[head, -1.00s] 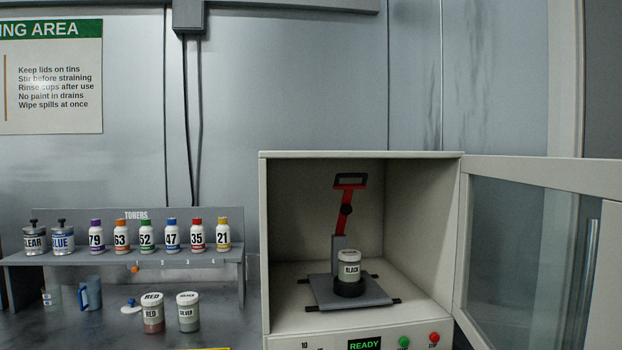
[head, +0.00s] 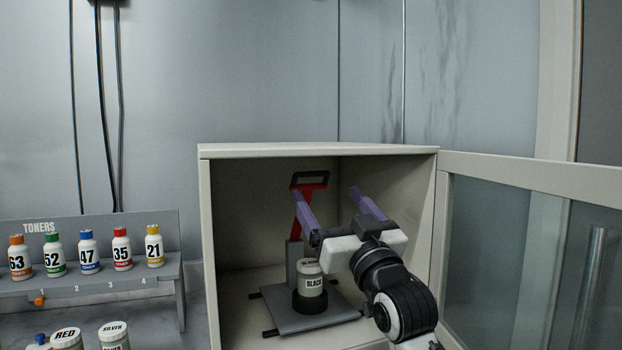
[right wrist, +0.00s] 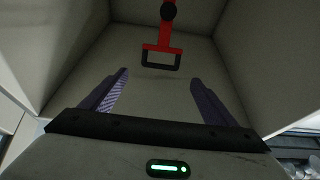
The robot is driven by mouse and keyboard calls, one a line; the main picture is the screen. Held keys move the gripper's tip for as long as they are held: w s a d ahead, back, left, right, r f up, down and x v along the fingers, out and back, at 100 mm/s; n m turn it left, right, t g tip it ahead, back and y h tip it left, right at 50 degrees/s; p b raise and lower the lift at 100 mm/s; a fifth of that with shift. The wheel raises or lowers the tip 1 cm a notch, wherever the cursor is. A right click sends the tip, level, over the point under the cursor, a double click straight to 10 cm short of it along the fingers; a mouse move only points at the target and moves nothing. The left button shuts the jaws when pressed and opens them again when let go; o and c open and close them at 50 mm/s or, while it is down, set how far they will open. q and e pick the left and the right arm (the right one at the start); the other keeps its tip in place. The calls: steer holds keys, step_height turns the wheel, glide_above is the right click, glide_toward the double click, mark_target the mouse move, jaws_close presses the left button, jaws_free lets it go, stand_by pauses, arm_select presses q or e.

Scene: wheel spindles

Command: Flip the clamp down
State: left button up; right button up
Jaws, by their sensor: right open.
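The clamp (head: 297,231) stands raised inside the open cabinet, with a red arm and a black loop handle at its top. Its handle (right wrist: 162,58) also shows in the right wrist view, ahead of and between the fingers but apart from them. Below the clamp, a jar labelled BLACK (head: 311,281) sits in a dark round holder on a grey plate (head: 280,313). My right gripper (head: 328,198) is open and empty inside the cabinet, to the right of the handle. One purple finger overlaps the red arm in the head view. My left gripper is not in view.
The cabinet (head: 206,240) encloses the clamp with side walls and a roof. Its glass door (head: 500,260) stands open to the right. A toner shelf (head: 90,282) with several bottles is at left, with the RED (head: 66,338) and SILVER (head: 114,334) jars below.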

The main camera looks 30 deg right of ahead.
mark_target(313, 176)
steer(key=p+x, duration=0.1)
steer(key=x, duration=0.7)
steer(key=shift+a+f, duration=0.1)
steer(key=shift+c, duration=0.3)
